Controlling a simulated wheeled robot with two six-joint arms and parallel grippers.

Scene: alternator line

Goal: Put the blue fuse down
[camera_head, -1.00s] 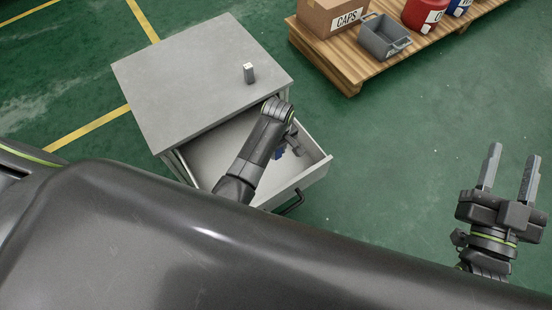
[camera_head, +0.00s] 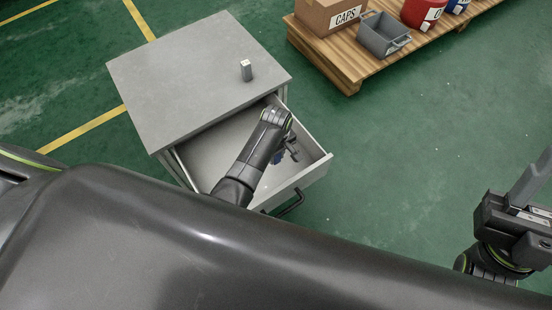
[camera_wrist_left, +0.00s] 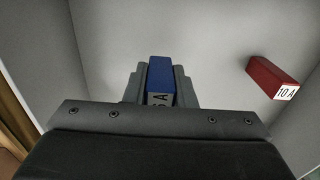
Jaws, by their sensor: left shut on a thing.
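The blue fuse (camera_wrist_left: 160,72) is held between the fingers of my left gripper (camera_wrist_left: 160,86), which is shut on it. Its light label reads partly "5 A". In the head view my left gripper (camera_head: 284,155) hangs inside the open drawer (camera_head: 312,172), and a bit of the blue fuse (camera_head: 277,158) shows below the wrist. I cannot tell whether the fuse touches the drawer floor. My right gripper (camera_head: 528,190) is at the right edge of the head view, partly cut off, away from the drawer; its opening is unclear.
A red fuse (camera_wrist_left: 272,76) marked "10 A" lies in the drawer, right of the blue one. A small grey block (camera_head: 246,71) with a light top stands on the cabinet top (camera_head: 185,75). A pallet (camera_head: 350,72) with a CAPS box (camera_head: 322,18) and grey bin (camera_head: 381,38) is behind.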

